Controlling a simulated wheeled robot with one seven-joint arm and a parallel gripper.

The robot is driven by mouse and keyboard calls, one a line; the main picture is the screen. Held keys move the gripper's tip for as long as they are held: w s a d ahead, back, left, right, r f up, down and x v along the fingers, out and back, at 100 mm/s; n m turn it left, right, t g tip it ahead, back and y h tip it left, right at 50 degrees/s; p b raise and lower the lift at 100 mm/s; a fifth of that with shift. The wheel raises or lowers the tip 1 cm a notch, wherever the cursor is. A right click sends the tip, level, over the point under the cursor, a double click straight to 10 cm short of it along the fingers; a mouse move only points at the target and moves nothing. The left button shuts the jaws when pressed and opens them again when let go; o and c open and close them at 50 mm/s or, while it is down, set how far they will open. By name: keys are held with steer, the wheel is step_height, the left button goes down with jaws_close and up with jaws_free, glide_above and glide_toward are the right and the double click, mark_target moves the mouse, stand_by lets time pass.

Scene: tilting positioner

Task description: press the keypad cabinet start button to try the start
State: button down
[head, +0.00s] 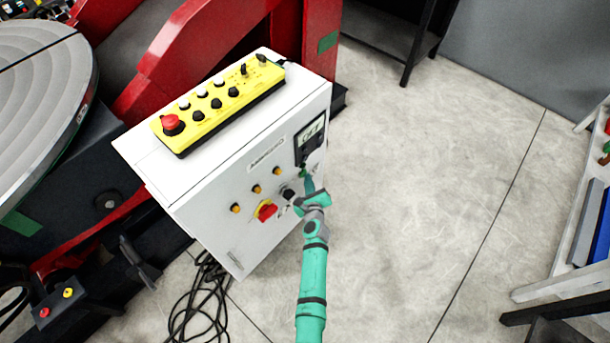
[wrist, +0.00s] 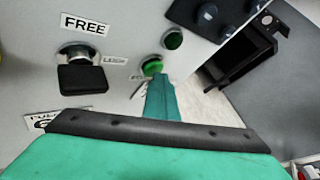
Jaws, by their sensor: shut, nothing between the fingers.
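The white keypad cabinet (head: 225,180) stands in the middle of the head view, its front panel facing me. A green button (wrist: 152,66) sits on the panel, right of the black switch, with a label beside it that I cannot read fully. A second round green piece (wrist: 173,40) sits above it. My gripper (head: 308,184) is shut and empty, at the right side of the panel below the keypad unit (head: 311,140). In the wrist view my fingertips (wrist: 158,80) are right at the lower edge of the green button. I cannot tell whether they touch it.
A black switch (wrist: 83,75) under a FREE label is left of the fingers. A red rotary switch (head: 265,210) is farther left on the panel. A yellow control box (head: 220,100) lies on top. Black cables (head: 205,300) lie below.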

steer(key=shift+s+d, duration=0.55)
steer(key=shift+d, duration=0.15)
steer(key=shift+s+d, duration=0.75)
steer(key=shift+d, duration=0.25)
steer(key=shift+s+d, duration=0.7)
steer(key=shift+d, duration=0.3)
steer(key=s+r+n+h, duration=0.25)
steer(key=s+n, duration=1.05)
steer(key=s, duration=1.6)
steer(key=s+r+n, duration=0.7)
steer(key=s+r, duration=0.1)
steer(key=r, duration=0.3)
steer(key=s+a+r+n+t, duration=0.1)
steer(key=s+r+n, duration=0.7)
steer(key=r, duration=0.2)
steer(key=shift+s+r, duration=0.4)
